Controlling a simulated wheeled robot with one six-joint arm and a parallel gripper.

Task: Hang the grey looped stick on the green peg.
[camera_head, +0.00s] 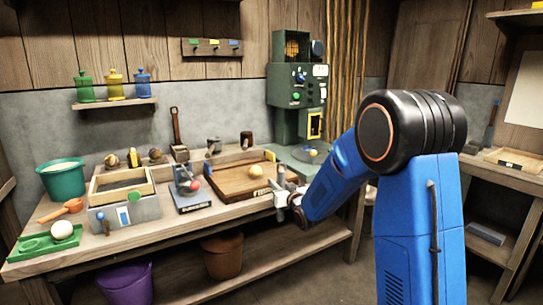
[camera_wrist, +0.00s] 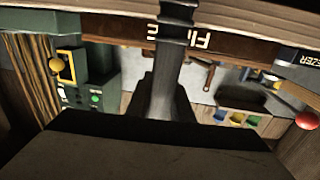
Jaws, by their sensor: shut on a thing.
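My gripper (camera_head: 285,193) is at the workbench's front edge, right of the wooden tray, and shut on the grey looped stick. In the wrist view the stick (camera_wrist: 170,60) is a grey shaft between the dark fingers, running up out of the picture; its loop cannot be made out. In the head view a short grey piece, probably the stick (camera_head: 281,174), stands above the fingers. I cannot make out the rail in the wrist view.
The wooden tray (camera_head: 235,183), a grey device with a red ball (camera_head: 195,185) and a sand box (camera_head: 95,189) crowd the bench. A jar shelf (camera_head: 115,104) is at left, a green machine (camera_head: 285,88) at right. The wall below the rail looks clear.

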